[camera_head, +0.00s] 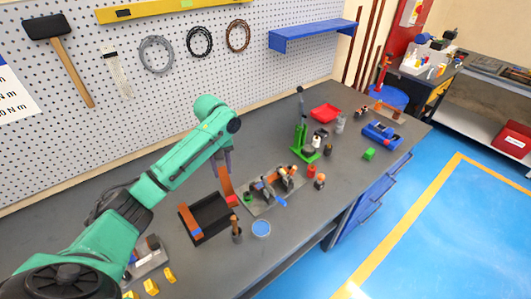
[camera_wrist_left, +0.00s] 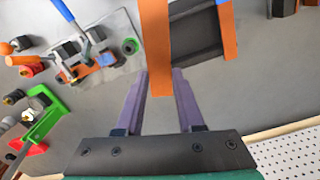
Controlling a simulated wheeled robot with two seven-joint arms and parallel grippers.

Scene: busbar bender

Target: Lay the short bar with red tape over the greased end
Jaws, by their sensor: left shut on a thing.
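My left gripper (camera_head: 224,160) is shut on a flat copper-coloured bar (camera_head: 225,181). The bar hangs down from the fingers, and a red patch (camera_head: 232,200) shows near its lower end. In the left wrist view the bar (camera_wrist_left: 155,45) has its near end between the purple fingers (camera_wrist_left: 158,98), and its far end leaves the top edge. A second copper bar (camera_head: 189,222) lies along the left side of a black tray (camera_head: 210,233); it also shows in the left wrist view (camera_wrist_left: 228,35). I cannot make out grease on any bar. My right gripper is out of view.
A grey plate with a bending tool (camera_head: 263,200) and blue handle stands right of the tray. A brush-like tool (camera_head: 236,230) and a blue-topped round tin (camera_head: 261,229) stand in front.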

